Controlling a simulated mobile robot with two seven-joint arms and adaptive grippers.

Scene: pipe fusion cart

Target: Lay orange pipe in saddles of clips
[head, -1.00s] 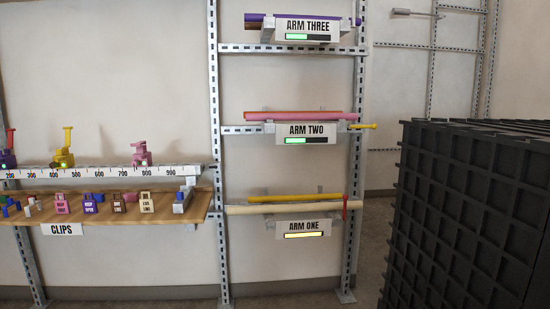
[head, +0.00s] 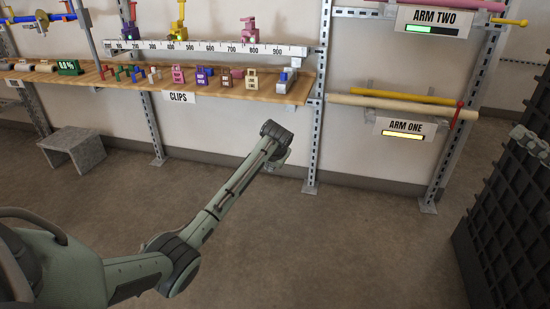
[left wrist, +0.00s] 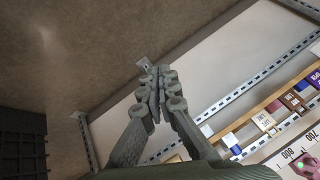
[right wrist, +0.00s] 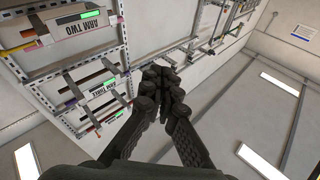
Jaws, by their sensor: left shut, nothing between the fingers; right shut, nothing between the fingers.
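A yellow-orange pipe (head: 402,95) lies on the ARM ONE rack behind a cream pipe (head: 395,106); I cannot tell if it is the orange pipe. Three clips stand on the ruler rail (head: 210,47): a purple one with a red lever (head: 131,33), a yellow one (head: 179,31) and a pink one (head: 251,33). None visibly holds a pipe. My left gripper (left wrist: 155,78) is shut and empty, below the clip shelf, mostly hidden behind its wrist in the head view. My right gripper (right wrist: 164,78) is shut and empty; part of it shows at the head view's right edge.
Several loose clips sit on the wooden shelf (head: 150,83). A pink pipe (head: 460,5) lies on the ARM TWO rack. A black gridded crate (head: 500,230) stands at right, a grey stool (head: 72,147) at left. The floor between is clear.

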